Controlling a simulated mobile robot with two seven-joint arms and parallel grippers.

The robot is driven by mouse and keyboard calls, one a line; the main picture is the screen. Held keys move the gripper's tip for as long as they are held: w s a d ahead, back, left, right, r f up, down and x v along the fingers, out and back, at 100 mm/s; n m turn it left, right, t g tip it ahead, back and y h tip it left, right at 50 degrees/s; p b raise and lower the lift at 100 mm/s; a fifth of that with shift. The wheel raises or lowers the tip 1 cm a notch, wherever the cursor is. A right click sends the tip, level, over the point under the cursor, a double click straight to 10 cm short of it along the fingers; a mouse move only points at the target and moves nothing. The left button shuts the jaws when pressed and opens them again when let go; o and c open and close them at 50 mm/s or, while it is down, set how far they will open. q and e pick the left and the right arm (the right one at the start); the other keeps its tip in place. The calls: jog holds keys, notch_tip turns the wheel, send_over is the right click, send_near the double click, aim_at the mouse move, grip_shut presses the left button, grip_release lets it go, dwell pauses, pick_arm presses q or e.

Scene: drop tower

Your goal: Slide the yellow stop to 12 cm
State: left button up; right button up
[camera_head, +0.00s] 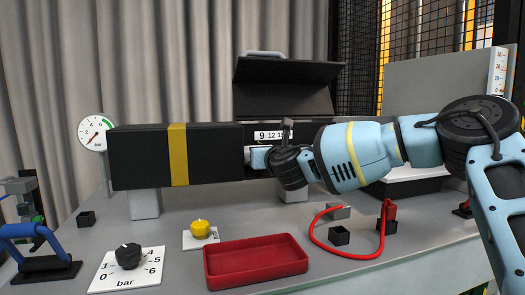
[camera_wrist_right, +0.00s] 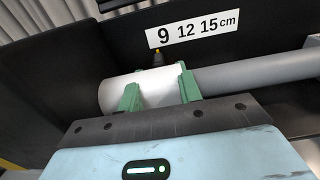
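A white scale plate reading 9, 12 and 15 cm (camera_wrist_right: 193,32) is on the dark housing; it also shows in the head view (camera_head: 270,135). A small dark post with a yellow tip (camera_wrist_right: 157,53) stands just under the 9, by a white sleeve (camera_wrist_right: 146,84) on a grey rod (camera_wrist_right: 245,72). My right gripper (camera_wrist_right: 158,92) has its two green fingers apart at the sleeve, with the post between them in the picture. I cannot tell whether they touch it. In the head view my right gripper (camera_head: 268,158) is at the housing's right end. My left gripper is not in view.
The long black housing (camera_head: 145,158) has a wide yellow band (camera_head: 178,155). On the table are a red tray (camera_head: 255,262), a yellow button (camera_head: 200,229), a black bar dial (camera_head: 128,256), several dark blocks and a red cable (camera_head: 345,252). A gauge (camera_head: 94,132) stands at left.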

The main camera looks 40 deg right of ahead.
jog(key=shift+x, duration=0.8)
grip_shut()
